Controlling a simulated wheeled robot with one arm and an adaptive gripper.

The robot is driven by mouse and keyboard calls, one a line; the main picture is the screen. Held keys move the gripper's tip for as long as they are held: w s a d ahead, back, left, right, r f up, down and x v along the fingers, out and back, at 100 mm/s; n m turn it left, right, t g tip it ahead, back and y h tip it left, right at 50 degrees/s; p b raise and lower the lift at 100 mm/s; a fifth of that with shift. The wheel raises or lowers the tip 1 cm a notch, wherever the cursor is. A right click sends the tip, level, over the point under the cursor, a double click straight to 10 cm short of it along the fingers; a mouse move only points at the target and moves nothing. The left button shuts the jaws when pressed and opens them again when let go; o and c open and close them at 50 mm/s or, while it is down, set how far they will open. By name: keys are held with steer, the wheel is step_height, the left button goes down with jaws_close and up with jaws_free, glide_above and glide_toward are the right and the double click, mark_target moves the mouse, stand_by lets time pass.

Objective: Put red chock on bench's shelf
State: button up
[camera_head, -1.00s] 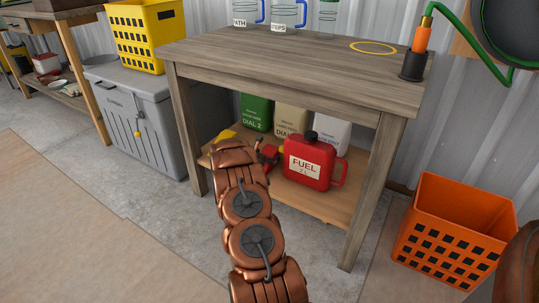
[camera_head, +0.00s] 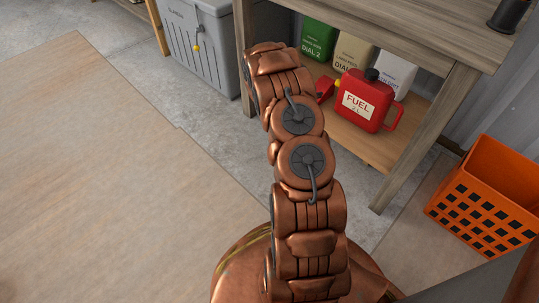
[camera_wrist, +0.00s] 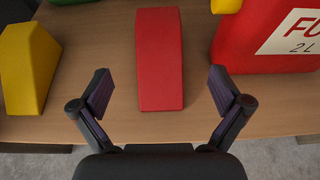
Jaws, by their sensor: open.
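The red chock (camera_wrist: 160,60) rests on the bench's wooden lower shelf (camera_wrist: 200,122), long side pointing away from me, in the wrist view. My gripper (camera_wrist: 161,88) is open, with one finger on each side of the chock's near end. Gaps show between both fingers and the chock, so it is not held. In the head view, part of the red chock (camera_head: 325,88) shows beside my arm, on the shelf (camera_head: 372,138) of the grey wooden bench (camera_head: 420,30). My gripper is hidden behind my arm there.
A yellow chock (camera_wrist: 28,65) lies left of the red one. A red fuel can (camera_head: 368,102) stands close on its right. Green, beige and white canisters, including the green one (camera_head: 318,40), stand behind.

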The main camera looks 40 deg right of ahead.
steer(key=s+a+r+m+g+y, duration=0.2)
steer(key=s+a+r+m, duration=0.4)
steer(key=a+r, duration=0.35)
steer(key=s+a+r+m+g+y, duration=0.1)
steer(key=s+a+r+m+g, duration=0.1)
steer(key=s+a+r+m, duration=0.55)
steer(key=s+a+r+m+y, duration=0.1)
steer(key=s+a+y, duration=0.2)
steer(key=a, duration=1)
steer(key=s+a+r+m+y, duration=0.1)
steer(key=s+a+y, duration=0.3)
steer(key=s+a, duration=0.6)
steer(key=s+a+r+m+y, duration=0.1)
steer(key=s+a+m+y, duration=0.2)
steer(key=a, duration=1.3)
steer(key=s, duration=0.3)
steer(key=shift+s+a+r+t, duration=0.2)
steer(key=shift+r+t, duration=0.1)
steer(key=shift+r, duration=0.05)
step_height(320, 180, up, 45)
steer(key=s+t+p, duration=0.1)
steer(key=p, duration=4.1)
steer(key=shift+f, duration=0.15)
steer(key=shift+d, duration=0.1)
